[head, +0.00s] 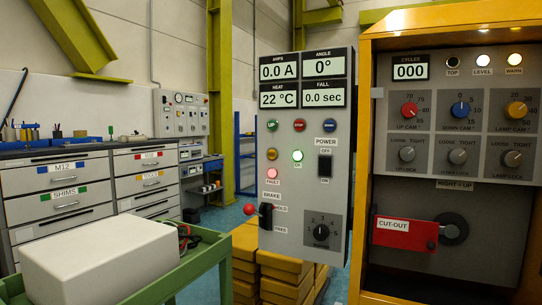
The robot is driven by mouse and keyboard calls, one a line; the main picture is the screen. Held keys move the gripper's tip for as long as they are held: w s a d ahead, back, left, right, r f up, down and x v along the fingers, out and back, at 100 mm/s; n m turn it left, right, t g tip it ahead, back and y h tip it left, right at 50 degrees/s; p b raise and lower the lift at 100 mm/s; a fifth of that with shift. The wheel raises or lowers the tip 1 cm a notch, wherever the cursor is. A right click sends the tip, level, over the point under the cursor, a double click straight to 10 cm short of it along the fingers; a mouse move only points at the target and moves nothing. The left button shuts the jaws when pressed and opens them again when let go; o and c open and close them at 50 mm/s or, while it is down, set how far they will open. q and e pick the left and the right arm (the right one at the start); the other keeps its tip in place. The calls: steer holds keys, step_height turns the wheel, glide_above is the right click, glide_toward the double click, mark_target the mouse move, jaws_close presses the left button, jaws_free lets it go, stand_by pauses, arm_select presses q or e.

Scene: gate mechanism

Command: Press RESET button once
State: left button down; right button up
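The grey control panel (307,200) hangs upright in the middle of the head view. No label on it reads clearly as RESET. Its top button row has a green UP button (272,126), a red STOP button (298,125) and a blue button (329,126). Below, an amber button (272,154) sits left of a brightly lit green OK lamp (297,156); I cannot read any label for it. A pinkish-red FAULT lamp (273,173) is under it. The displays (305,80) read 0.0 A, 0°, 22 °C and 0.0 sec. Neither gripper is in view.
A red-knobbed brake lever (251,209) sticks out left of the panel. A yellow-framed cabinet (440,12) with knobs and a red CUT-OUT plate (404,233) stands at right. A green cart (190,270) bearing a white box (100,262) is at front left. Yellow blocks (285,268) lie behind the panel.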

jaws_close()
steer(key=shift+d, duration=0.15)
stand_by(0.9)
